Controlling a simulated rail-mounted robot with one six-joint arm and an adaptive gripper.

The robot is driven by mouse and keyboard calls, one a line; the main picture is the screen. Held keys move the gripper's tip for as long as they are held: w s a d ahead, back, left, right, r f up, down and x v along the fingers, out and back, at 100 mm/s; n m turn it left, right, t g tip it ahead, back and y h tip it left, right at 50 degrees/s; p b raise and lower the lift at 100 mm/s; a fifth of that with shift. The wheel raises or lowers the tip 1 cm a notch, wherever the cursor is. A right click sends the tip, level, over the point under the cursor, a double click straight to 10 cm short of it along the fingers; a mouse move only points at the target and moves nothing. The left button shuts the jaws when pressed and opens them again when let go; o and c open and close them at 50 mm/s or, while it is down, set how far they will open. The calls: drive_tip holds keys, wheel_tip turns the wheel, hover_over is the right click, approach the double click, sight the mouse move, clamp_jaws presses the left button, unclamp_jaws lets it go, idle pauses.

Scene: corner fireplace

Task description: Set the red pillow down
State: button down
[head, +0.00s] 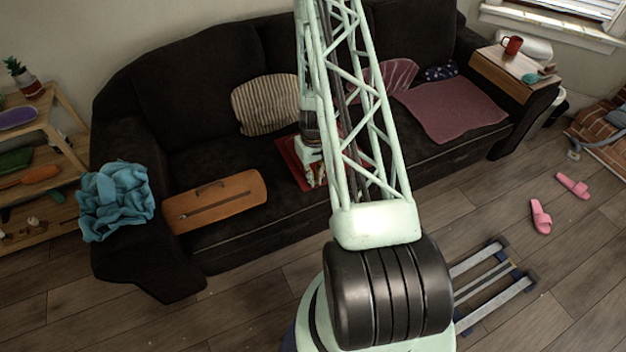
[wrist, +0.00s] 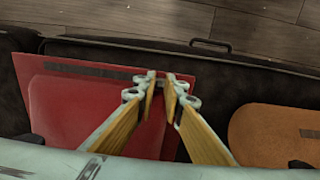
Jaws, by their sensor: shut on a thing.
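The red pillow (wrist: 85,112) lies flat and low over the dark sofa seat in the wrist view. Whether its underside touches the seat is hidden. A flatter red surface shows around its edge, and I cannot tell whether it is a separate thing. In the head view the red pillow (head: 292,166) is mostly hidden behind my arm, at the middle of the seat. My gripper (wrist: 161,84) points down with its wooden-looking fingers close together at the pillow's right edge, shut on it. In the head view my gripper (head: 313,172) is partly covered by the arm's lattice.
The dark sofa (head: 185,85) holds an orange-brown case (head: 215,200) left of the pillow, a striped cushion (head: 265,104) behind, and a pinkish blanket (head: 450,108) to the right. A teal cloth (head: 116,201) covers the left armrest. A wooden tray (head: 512,73) with a red mug (head: 512,45) sits on the right armrest.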

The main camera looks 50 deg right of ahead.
drive_tip(key=shift+w+d+r+p, duration=0.1)
drive_tip(key=shift+w+d+p, duration=0.35)
drive_tip(key=shift+w+p, duration=0.15)
drive_tip(key=shift+w+d+f+p, duration=0.2)
drive_tip(key=shift+w+d+p, duration=0.2)
drive_tip(key=shift+w, duration=0.15)
drive_tip(key=shift+f, duration=0.15)
drive_tip(key=shift+f+b, duration=0.95)
drive_tip(key=shift+f, duration=0.7)
drive_tip(key=c, duration=2.7)
unclamp_jaws()
